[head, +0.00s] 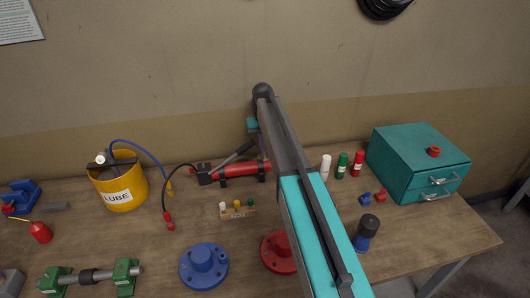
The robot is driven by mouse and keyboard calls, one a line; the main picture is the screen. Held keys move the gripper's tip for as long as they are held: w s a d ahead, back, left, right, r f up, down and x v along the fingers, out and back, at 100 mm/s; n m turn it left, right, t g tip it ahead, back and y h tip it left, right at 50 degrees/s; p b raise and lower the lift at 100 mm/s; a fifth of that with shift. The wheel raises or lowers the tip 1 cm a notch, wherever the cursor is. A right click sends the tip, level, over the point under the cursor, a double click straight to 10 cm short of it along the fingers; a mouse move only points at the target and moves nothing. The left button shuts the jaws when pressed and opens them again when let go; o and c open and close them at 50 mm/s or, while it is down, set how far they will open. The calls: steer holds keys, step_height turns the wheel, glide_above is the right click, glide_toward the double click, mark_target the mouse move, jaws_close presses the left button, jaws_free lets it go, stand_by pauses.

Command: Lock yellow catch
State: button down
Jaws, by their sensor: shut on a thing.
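My arm rises from the bottom of the head view, bends at a dark elbow near the wall and drops behind its own link. A small teal part of my wrist shows left of the link; the fingers of my gripper are hidden behind the arm, so what they hold cannot be seen. I cannot make out a yellow catch for certain. A yellow bucket labelled LUBE (125,183) stands at the left, with a blue hose (146,152) ending in a yellow tip (170,187). A small wooden block (239,213) carries white, yellow and green knobs.
A red hand pump (231,168) lies behind the block, partly hidden by my arm. Blue (203,266) and red (278,256) flanges stand in front. White, green (342,165) and red bottles, a dark blue-based cylinder (366,234) and a teal drawer box (399,176) are at right.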

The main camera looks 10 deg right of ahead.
steer(key=shift+w, duration=0.1)
stand_by(0.3)
steer(key=c, duration=1.9)
jaws_free()
steer(key=shift+s+r+t, duration=0.15)
steer(key=shift+s+t, duration=0.35)
steer(key=shift+t, duration=0.1)
